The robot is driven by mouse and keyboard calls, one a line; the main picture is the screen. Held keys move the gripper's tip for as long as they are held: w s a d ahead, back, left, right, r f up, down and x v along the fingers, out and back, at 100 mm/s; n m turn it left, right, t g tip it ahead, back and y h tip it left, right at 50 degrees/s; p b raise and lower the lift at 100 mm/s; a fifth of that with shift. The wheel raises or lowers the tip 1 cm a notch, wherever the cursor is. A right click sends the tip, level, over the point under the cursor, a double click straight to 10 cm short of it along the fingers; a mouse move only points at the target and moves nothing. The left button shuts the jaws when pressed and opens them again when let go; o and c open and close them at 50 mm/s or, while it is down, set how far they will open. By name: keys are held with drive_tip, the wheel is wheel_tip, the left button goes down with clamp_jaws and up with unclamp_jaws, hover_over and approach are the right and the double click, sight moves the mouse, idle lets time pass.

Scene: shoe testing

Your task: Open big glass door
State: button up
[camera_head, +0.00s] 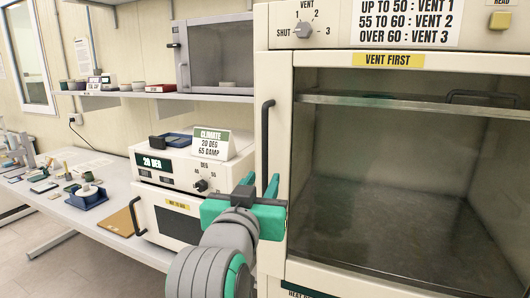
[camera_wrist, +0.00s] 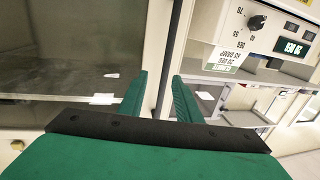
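The big glass door (camera_head: 400,190) fills the right of the head view, with a pale frame and a dark interior behind the glass. It looks shut. Its upright black handle (camera_head: 266,140) is on the door's left side. My gripper (camera_head: 258,185) is at the handle's lower part, with green fingers apart. In the wrist view the dark handle bar (camera_wrist: 172,55) runs between the two open fingers (camera_wrist: 160,98). I cannot tell whether either finger touches it. The lower end of the handle is hidden behind my gripper in the head view.
A smaller "20 DEG" unit (camera_head: 155,163) with a climate sign (camera_head: 211,143) stands left on the bench (camera_head: 95,225). A glass-fronted box (camera_head: 215,55) sits on the shelf.

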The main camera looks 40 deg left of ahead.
sight(265, 153)
wheel_tip(265, 153, up, 4)
drive_tip(key=s+f, duration=0.1)
drive_tip(key=s, duration=0.1)
drive_tip(key=x, duration=1)
drive_tip(key=shift+w+a+r, duration=0.3)
drive_tip(key=shift+a+r, duration=0.05)
clamp_jaws()
